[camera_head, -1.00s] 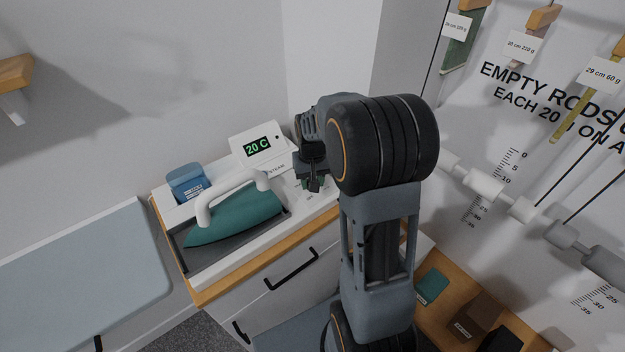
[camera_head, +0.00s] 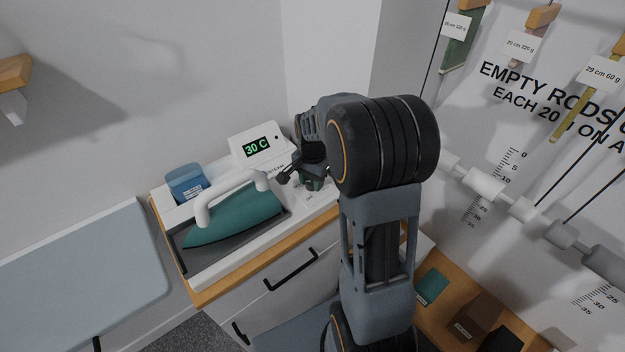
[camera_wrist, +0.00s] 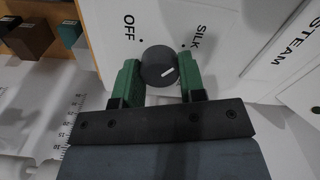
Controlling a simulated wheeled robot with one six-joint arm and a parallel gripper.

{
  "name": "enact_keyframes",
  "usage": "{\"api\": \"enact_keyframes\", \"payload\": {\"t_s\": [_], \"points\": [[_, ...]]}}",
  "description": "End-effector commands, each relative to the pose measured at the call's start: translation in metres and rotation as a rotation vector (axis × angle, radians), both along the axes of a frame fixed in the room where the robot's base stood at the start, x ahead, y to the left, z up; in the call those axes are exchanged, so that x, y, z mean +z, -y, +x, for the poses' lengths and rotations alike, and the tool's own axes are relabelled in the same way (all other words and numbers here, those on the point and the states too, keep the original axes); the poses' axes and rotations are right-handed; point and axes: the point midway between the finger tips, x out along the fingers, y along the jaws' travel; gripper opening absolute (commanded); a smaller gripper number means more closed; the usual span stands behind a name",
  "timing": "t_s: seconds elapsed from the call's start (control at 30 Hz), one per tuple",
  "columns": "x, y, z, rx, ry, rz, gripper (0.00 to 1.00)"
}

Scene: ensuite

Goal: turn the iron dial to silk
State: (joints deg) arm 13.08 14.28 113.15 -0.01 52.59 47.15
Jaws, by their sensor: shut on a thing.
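The iron dial (camera_wrist: 156,62) is a dark round knob on a white panel in the wrist view. Its white pointer line is on the lower right part of its face. The label SILK (camera_wrist: 198,36) stands to the upper right of the dial and OFF (camera_wrist: 129,27) to the upper left, with small dots near them. My gripper (camera_wrist: 158,75) has its green fingers shut on the dial from both sides. In the head view my gripper (camera_head: 305,175) is at the right end of the white station, and the dial is hidden there. The display (camera_head: 256,147) reads 30 C.
A teal iron (camera_head: 240,217) with a white handle rests in a grey tray left of my gripper. A blue container (camera_head: 186,183) stands behind it. A STEAM label (camera_wrist: 292,50) is on the panel at the right. Weights and rods are at the right wall.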

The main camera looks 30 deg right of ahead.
Motion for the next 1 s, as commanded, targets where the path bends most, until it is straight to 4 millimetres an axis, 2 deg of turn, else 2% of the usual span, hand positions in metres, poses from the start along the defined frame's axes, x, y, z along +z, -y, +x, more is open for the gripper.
{"api": "enact_keyframes", "payload": {"t_s": [0.3,0.8,0.83,1.0], "points": [[0.0007,0.0001,0.0005,-0.090,0.003,-0.001,0.14],[0.0009,0.0001,0.0006,-0.103,0.004,0.000,0.14],[0.0009,0.0001,0.0006,-0.103,0.004,0.000,0.39],[0.0006,0.0002,0.0003,-0.103,0.002,0.000,0.56]]}}
